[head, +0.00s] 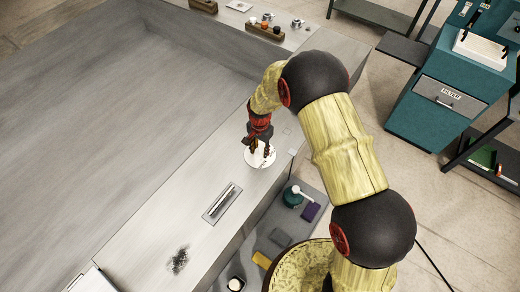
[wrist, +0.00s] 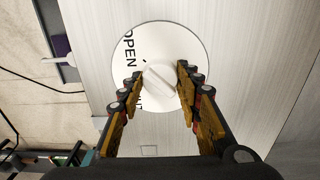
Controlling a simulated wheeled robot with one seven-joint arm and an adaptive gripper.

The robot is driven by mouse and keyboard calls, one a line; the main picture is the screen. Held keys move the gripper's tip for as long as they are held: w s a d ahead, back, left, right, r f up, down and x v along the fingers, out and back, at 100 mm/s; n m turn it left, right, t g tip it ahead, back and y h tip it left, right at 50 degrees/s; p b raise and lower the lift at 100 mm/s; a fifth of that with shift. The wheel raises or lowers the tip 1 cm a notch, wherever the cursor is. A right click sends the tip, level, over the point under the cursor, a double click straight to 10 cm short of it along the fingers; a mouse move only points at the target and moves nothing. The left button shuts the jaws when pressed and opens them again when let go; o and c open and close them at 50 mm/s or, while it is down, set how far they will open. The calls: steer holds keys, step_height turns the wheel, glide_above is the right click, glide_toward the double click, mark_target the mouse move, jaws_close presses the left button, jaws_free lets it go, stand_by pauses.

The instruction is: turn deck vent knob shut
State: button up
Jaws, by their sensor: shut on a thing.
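The deck vent knob (wrist: 160,82) is a white round knob with a raised bar, set in the middle of a white round plate (wrist: 150,38). The plate carries dark lettering, of which "OPEN" reads at the left; other letters are partly hidden by the fingers. The same plate (head: 262,161) shows in the head view on the grey deck, below my gripper (head: 260,146). In the wrist view my gripper (wrist: 158,83) has its two fingers on either side of the knob, shut on it. The bar lies tilted. The knob's lower side is partly hidden.
A slotted metal recess (head: 222,204) and a dark smudge (head: 180,260) lie on the deck nearer me. Wooden blocks with small balls (head: 264,31) stand at the far end. A lower grey shelf (head: 270,236) holds a green pot (head: 292,196) and a purple box (head: 311,211).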

steer(key=shift+n+b, duration=0.3)
steer(key=shift+c, duration=0.5)
steer(key=n+b, duration=0.2)
steer(key=shift+f+n, duration=0.15)
steer(key=shift+n, duration=0.25)
steer(key=n+b, duration=0.4)
steer(key=n, duration=0.1)
steer(key=n+b, duration=0.2)
steer(key=n, duration=0.2)
steer(key=shift+n, duration=0.4)
steer(key=shift+n+b, duration=0.7)
steer(key=shift+n, duration=1.6)
steer(key=o, duration=1.1)
steer(key=shift+c, duration=0.2)
steer(key=shift+o, duration=0.5)
